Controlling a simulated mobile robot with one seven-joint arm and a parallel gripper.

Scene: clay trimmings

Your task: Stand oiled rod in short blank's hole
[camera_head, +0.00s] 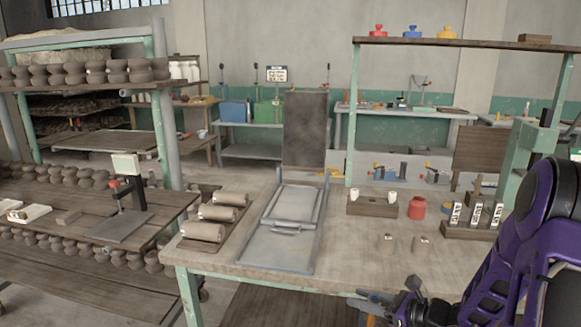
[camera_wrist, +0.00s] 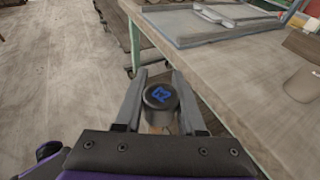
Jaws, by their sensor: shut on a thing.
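My gripper (camera_wrist: 158,98) is shut on a dark round-ended piece (camera_wrist: 160,97) with a blue mark on top, seen nearly end-on; I take it to be the oiled rod. Its lower part is mostly hidden. In the head view my gripper (camera_head: 398,300) is low, in front of the table's near edge, and what it holds is hard to make out. Two small brown pieces with pale tags, a left one (camera_head: 388,243) and a right one (camera_head: 421,245), stand on the table. I cannot tell which is the short blank, and no hole is visible.
The worktable (camera_head: 340,250) carries a grey metal tray (camera_head: 276,250), clay rolls (camera_head: 217,212) on a board, a wooden block (camera_head: 371,209) with two white cups, a red jar (camera_head: 417,208) and a rack (camera_head: 470,232) of tagged pieces. The table's middle front is clear.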

